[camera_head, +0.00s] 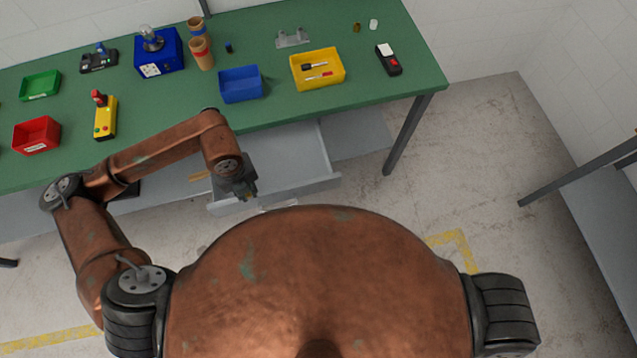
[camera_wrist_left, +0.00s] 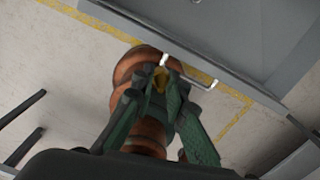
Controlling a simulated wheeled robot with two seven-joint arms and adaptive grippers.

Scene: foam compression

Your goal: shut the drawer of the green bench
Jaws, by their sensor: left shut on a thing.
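The green bench (camera_head: 300,118) stands across the back. Its grey drawer (camera_head: 290,160) is pulled open under the bench top, with its front panel (camera_head: 315,188) facing me. The drawer front also shows in the left wrist view (camera_wrist_left: 235,45). A silver bar handle (camera_wrist_left: 195,76) sticks out from that front. My left gripper (camera_head: 247,192) is at the drawer front, left of its middle. In the left wrist view, its fingers (camera_wrist_left: 163,78) close together at the left part of the handle, shut on it. The fingertips partly hide that part. My right gripper is out of view.
On the bench top are a blue bin (camera_head: 240,84), a yellow bin (camera_head: 317,69), a red bin (camera_head: 37,135), a yellow button box (camera_head: 105,118) and other items. A bench leg (camera_head: 407,133) stands right of the drawer. The floor (camera_head: 480,150) there is clear.

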